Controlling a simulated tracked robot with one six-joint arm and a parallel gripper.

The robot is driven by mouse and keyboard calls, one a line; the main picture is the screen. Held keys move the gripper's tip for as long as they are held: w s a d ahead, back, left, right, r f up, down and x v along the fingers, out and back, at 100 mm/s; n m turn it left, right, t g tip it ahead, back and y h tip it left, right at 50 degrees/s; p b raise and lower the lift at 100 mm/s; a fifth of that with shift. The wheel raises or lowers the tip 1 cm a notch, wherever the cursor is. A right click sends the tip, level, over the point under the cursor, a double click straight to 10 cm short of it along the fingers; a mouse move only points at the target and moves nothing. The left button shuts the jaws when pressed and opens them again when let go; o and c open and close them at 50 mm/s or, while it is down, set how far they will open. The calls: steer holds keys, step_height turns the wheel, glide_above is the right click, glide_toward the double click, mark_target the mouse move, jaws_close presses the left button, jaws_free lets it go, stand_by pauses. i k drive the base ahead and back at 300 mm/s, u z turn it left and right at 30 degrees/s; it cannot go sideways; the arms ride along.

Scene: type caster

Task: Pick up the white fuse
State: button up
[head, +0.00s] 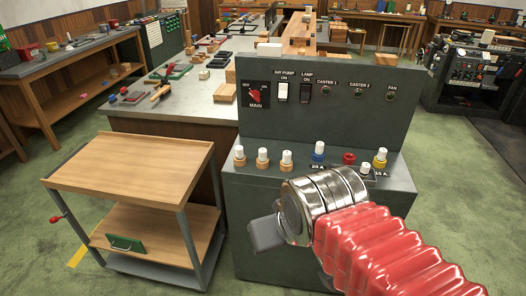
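Several white-topped fuses stand on the ledge of the dark grey control panel. Three with orange-brown bases are at the left, one of them the leftmost fuse (239,153). A white-topped fuse with a blue base (318,149) is in the middle, and one with a yellow base (380,156) is at the right. A small white fuse (365,168) sits nearer the front edge, with no coloured base clearly showing. My gripper (266,232) is in front of the panel, below and left of that fuse, apart from it in the picture. Only a grey jaw part shows; its opening is hidden.
The control panel (320,110) has a red main switch, two rocker switches and labelled lamps. A red socket (349,158) is on the ledge. A wooden cart (130,165) stands left. A cluttered workbench (200,110) is behind. Green floor is open at the right.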

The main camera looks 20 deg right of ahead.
mark_target(287, 155)
steer(key=u, duration=0.2)
steer(key=i, duration=0.95)
steer(key=z, duration=0.05)
